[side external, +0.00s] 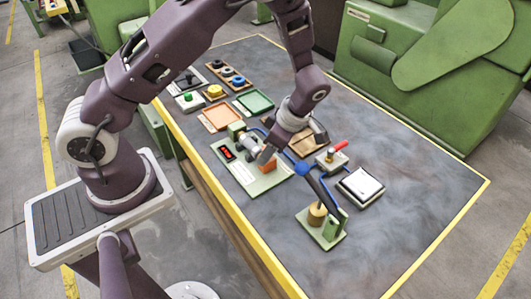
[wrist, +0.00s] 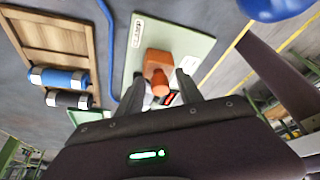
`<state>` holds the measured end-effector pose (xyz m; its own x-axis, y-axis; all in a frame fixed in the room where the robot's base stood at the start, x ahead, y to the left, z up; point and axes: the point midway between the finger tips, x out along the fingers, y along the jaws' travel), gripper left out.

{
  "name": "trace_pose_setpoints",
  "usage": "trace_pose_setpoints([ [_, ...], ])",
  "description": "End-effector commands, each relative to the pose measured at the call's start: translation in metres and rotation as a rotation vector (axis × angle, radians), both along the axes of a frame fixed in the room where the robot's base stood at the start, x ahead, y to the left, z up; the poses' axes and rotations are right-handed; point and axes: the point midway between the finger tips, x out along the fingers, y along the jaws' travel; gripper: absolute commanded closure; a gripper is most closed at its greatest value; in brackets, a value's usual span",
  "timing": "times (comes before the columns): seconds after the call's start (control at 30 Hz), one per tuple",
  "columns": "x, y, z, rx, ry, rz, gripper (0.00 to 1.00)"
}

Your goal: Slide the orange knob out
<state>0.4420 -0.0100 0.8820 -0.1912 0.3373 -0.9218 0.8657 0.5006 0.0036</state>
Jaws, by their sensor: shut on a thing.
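The orange knob (wrist: 158,64) is a block with a short round end, on a pale green base plate (wrist: 188,36) in the wrist view. In the side external view the knob (side external: 269,165) is a small orange patch at the right of the plate (side external: 262,185), partly hidden by my gripper. My gripper (wrist: 160,87) reaches down to the plate, with one finger on each side of the knob's round end. It is shut on the knob. The exact finger contact is hard to see. A red-lit display (side external: 227,152) and a grey cylinder (side external: 250,142) are on the same plate.
A blue ball-topped lever (side external: 302,169) leans close to my gripper's right. A wooden tray (side external: 309,139) lies behind, with rollers (wrist: 58,78) in it. A red-handled switch (side external: 333,153) and white pad (side external: 361,186) are to the right. The table's front right is clear.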

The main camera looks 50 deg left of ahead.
Motion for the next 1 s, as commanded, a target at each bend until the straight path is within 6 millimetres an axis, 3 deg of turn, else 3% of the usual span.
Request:
trace_pose_setpoints([
  [0.03, -0.003, -0.002, -0.008, -0.003, 0.005, 0.004, 0.80],
  [0.33, -0.003, -0.004, -0.009, -0.004, 0.005, 0.005, 0.80],
  [0.77, -0.003, -0.030, -0.009, -0.003, 0.006, 0.002, 0.80],
  [0.8, -0.004, -0.031, -0.009, -0.004, 0.006, 0.003, 0.56],
  [1.0, -0.004, -0.030, -0.009, -0.004, 0.007, 0.004, 0.56],
])
